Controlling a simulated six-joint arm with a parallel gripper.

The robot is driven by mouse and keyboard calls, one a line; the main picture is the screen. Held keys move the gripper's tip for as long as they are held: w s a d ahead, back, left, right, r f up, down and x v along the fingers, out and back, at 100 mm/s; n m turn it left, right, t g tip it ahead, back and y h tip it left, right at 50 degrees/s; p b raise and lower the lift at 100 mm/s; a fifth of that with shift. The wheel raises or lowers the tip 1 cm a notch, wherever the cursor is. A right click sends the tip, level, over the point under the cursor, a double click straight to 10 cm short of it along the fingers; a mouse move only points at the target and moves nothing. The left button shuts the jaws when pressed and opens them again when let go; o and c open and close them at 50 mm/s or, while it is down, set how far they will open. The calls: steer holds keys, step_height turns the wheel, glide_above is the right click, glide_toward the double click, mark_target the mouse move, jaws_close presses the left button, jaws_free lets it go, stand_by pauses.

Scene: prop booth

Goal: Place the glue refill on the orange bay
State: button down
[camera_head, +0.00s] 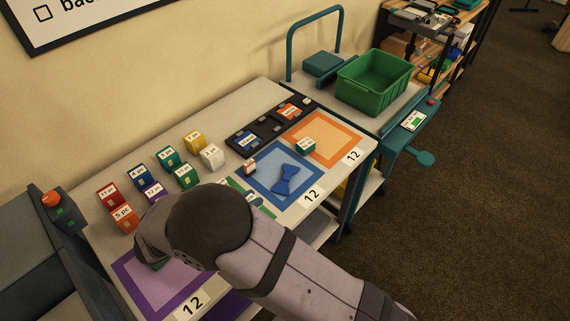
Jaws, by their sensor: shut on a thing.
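The orange bay (338,131) is an orange square on the table at the far right, marked 12. A teal box (306,146) with a white label sits at its left front corner. My gripper (149,246) is low over the purple bay (128,283) at the near left, mostly hidden behind my own wrist. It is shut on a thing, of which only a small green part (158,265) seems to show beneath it. I cannot tell which object is the glue refill.
Several coloured labelled boxes (168,157) stand at the back left of the table. A black tray (262,134) lies behind the blue bay (262,183), which holds a blue bow-shaped piece (286,180) and a small red-and-white box (249,166). A green crate (372,82) stands beyond.

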steer(key=w+d+f+m+g+h+b, duration=0.1)
steer(key=w+d+f+m+b, duration=0.1)
steer(key=d, duration=0.4)
steer(key=w+d+f+m+g+h+b, duration=0.1)
steer(key=w+d+f+g+b, duration=0.1)
steer(key=d, duration=0.3)
steer(key=w+d+f+m+g+h+b, duration=0.1)
steer(key=w+d+f+m+g+b, duration=0.1)
steer(key=d, duration=0.4)
steer(key=shift+w+d+f+m+b, duration=0.1)
steer(key=shift+w+d+m+b, duration=0.05)
steer(key=shift+w+b, duration=0.3)
steer(key=shift+w+d+f+m+b, duration=0.1)
steer(key=shift+w+d+m+b, duration=0.05)
steer(key=shift+w+b, duration=0.25)
steer(key=w+d+m+g+b, duration=0.1)
steer(key=w+d+g+b, duration=0.2)
steer(key=d, duration=0.5)
steer(key=w+d+m+g+b, duration=0.15)
steer(key=w+d, duration=0.25)
steer(key=d, duration=0.4)
step_height(320, 180, up, 7)
steer(key=n+t+y+b, duration=0.2)
steer(key=n+t+y, duration=0.1)
steer(key=n+t, duration=0.6)
glide_above(341, 145)
steer(key=shift+m+t, duration=0.25)
steer(key=shift+m, duration=0.2)
steer(key=shift+f, duration=5.15)
